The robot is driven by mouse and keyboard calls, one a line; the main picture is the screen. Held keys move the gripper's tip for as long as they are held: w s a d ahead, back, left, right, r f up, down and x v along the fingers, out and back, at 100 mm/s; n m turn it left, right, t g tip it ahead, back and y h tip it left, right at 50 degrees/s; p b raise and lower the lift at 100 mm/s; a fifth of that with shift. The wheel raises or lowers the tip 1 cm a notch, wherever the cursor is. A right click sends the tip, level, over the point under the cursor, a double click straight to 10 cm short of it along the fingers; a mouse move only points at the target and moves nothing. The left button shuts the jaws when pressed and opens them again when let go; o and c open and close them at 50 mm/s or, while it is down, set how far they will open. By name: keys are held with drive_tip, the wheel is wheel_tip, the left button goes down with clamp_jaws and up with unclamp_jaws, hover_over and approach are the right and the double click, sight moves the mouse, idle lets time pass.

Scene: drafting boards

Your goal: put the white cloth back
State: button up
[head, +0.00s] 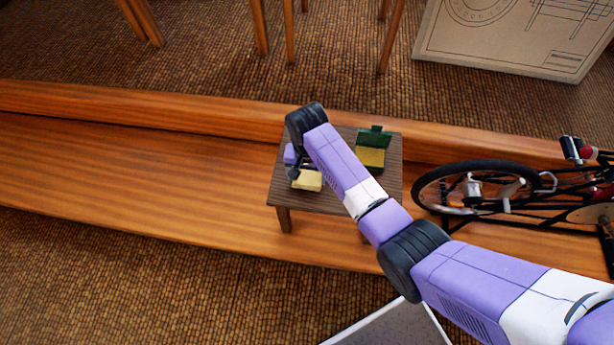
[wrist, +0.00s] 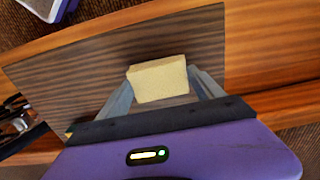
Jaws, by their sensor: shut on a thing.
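A pale cream, thick, folded-looking block (head: 308,180), the only thing in view that could be the white cloth, is at the left front of a small dark wooden table (head: 330,201). My gripper (head: 296,176) is over that side of the table, partly hidden by my own arm. In the wrist view the cream block (wrist: 158,80) sits between the two grey fingers of my gripper (wrist: 163,88), which is shut on it. The striped dark tabletop (wrist: 85,72) lies behind it. I cannot tell whether the block touches the tabletop.
A green open box (head: 374,138) with a yellow inside stands at the table's back right. A bicycle (head: 475,187) lies right of the table. A wooden ledge (head: 130,170) runs beneath, clear to the left. A drawing board (head: 515,38) stands behind.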

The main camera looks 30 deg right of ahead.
sight(307, 178)
drive_tip(key=shift+f, duration=0.35)
drive_tip(key=shift+f, duration=0.1)
drive_tip(key=o, duration=1.2)
wheel_tip(307, 178, up, 12)
drive_tip(key=p, duration=0.1)
drive_tip(key=shift+p, duration=0.4)
